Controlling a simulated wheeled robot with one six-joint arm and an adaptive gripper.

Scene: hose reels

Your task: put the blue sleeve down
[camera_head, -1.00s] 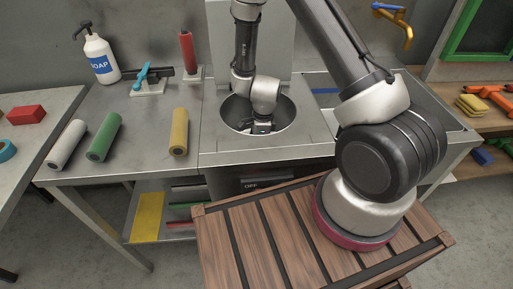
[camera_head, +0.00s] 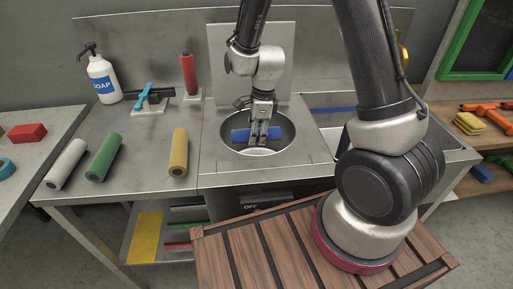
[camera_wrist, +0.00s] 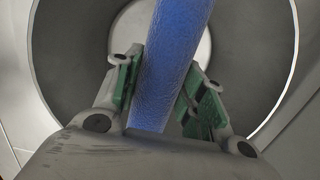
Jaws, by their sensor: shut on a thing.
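My gripper (camera_head: 264,140) points down over the basin and is shut around the middle of the sleeve. In the wrist view, the sleeve (camera_wrist: 178,50) runs lengthwise between the green-padded fingers of my gripper (camera_wrist: 163,90). Behind it are the basin's grey wall and pale round bottom. The fingers hide part of the sleeve's middle in the head view.
White (camera_head: 66,163), green (camera_head: 104,157) and yellow (camera_head: 178,152) sleeves lie on the steel bench left of the basin. A red sleeve (camera_head: 188,74) stands upright on a holder behind them. A blue clamp (camera_head: 146,97) and a soap bottle (camera_head: 102,78) stand at the back. Bare bench lies between these.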

